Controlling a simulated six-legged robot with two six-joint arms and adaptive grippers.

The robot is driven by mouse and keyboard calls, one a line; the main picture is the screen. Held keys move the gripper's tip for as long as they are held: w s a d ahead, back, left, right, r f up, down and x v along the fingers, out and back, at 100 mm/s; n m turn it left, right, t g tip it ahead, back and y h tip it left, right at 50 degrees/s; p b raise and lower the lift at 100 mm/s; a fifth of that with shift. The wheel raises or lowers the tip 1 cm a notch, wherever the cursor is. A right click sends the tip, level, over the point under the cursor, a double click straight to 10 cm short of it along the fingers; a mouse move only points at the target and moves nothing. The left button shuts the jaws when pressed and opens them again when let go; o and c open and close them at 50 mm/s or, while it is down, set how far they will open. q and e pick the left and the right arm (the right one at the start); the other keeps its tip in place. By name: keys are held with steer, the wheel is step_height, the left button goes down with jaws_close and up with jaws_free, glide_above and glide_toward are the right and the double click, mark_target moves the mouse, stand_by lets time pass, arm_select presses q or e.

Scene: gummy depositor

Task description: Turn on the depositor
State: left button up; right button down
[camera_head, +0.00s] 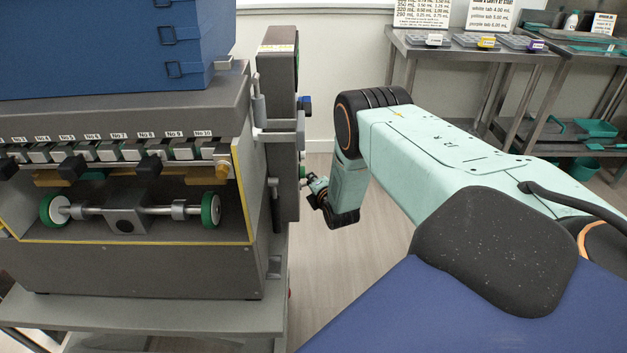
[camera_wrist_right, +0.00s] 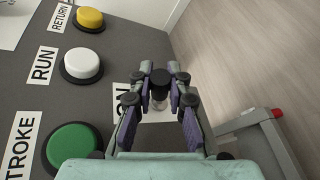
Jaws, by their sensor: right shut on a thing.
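The depositor (camera_head: 150,260) is a grey machine at the left of the head view. Its narrow control panel (camera_head: 277,100) is at its right side. In the wrist view the panel (camera_wrist_right: 110,35) carries a green button (camera_wrist_right: 72,147), a white RUN button (camera_wrist_right: 83,65) and a yellow RETURN button (camera_wrist_right: 89,19). A small metal switch with a black part (camera_wrist_right: 159,94) sits between my right gripper's fingers (camera_wrist_right: 160,82), by a label ending in "ON". The right gripper (camera_head: 318,190) is shut on this switch. The fingers hide part of the label. My left gripper is out of view.
A large blue bin (camera_head: 120,45) sits on top of the depositor. A metal bench (camera_head: 470,50) with small trays stands at the back right. Bare floor (camera_head: 330,290) lies right of the depositor. A rail with a red end (camera_wrist_right: 260,122) shows at right in the wrist view.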

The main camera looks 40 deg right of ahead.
steer(key=c, duration=1.3)
jaws_free()
steer(key=shift+s, duration=0.1)
steer(key=v, duration=1.1)
steer(key=shift+s+a+r, duration=0.2)
steer(key=shift+s, duration=0.15)
